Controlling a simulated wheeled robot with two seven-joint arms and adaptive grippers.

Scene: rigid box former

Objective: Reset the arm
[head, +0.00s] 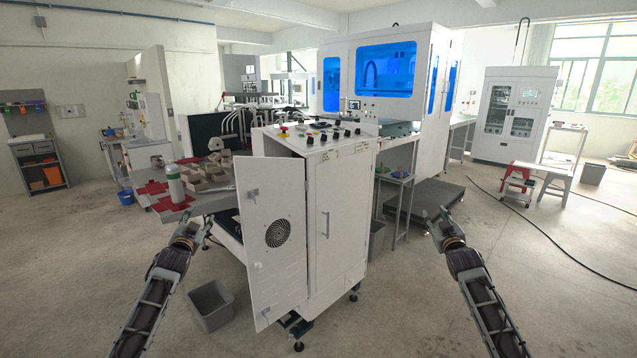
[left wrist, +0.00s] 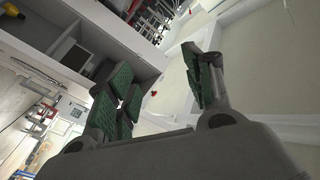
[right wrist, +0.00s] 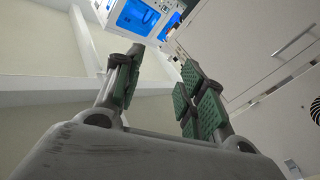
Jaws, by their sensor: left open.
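My left gripper (head: 201,226) is at the lower left of the head view, in front of the table with the brown boxes. In the left wrist view its green-padded fingers (left wrist: 162,85) stand apart with nothing between them. My right gripper (head: 438,220) is at the lower right of the head view, over open floor. In the right wrist view its green-padded fingers (right wrist: 155,90) are spread with a gap and hold nothing. Both arms reach forward and upward from the bottom edge, well apart from each other.
A white control cabinet (head: 336,220) with an open door (head: 272,240) stands between my arms. A grey bin (head: 210,305) is on the floor near my left arm. Brown boxes (head: 210,175) and a white-green bottle (head: 176,184) are on the table at left. Floor at right is mostly clear.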

